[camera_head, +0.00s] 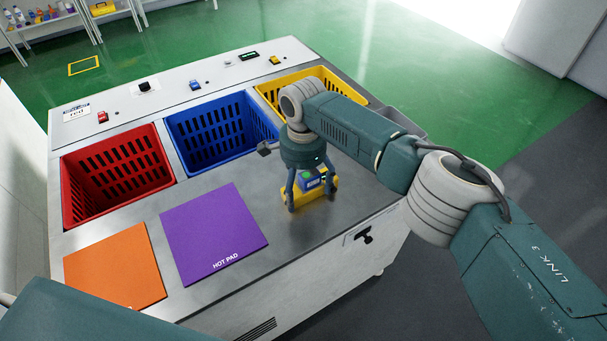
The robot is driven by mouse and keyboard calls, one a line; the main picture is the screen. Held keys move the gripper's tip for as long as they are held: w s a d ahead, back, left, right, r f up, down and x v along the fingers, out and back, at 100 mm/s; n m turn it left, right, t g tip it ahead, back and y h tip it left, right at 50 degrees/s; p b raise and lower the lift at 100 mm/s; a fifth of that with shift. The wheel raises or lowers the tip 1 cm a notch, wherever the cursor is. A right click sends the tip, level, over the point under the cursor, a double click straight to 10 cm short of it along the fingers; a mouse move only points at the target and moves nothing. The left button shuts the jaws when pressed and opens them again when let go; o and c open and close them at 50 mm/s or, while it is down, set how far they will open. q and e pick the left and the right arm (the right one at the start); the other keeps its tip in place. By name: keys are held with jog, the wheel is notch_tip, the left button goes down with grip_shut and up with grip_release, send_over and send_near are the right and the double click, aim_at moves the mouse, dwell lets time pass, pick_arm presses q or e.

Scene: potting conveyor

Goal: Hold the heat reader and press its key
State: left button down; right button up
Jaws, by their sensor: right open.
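The heat reader (312,195) appears as a small yellow body with a blue part and a green spot on top, on the steel worktop right of the purple pad. The green spot may be its key. My right gripper (310,188) points down over it, its fingers apart on either side of it. I cannot tell whether the fingers touch it. The palm and fingers hide part of the reader. My left gripper is out of view; only a teal part of mine shows at the lower left.
A purple hot pad (213,232) and an orange pad (114,267) lie on the worktop's left front. Red (117,175), blue (218,131) and yellow (272,93) baskets sit sunk behind them. A panel (187,82) with small switches runs along the back.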

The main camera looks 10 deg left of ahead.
jog(key=shift+f, duration=0.8)
jog(key=c, duration=1.4)
jog(key=shift+o, duration=0.2)
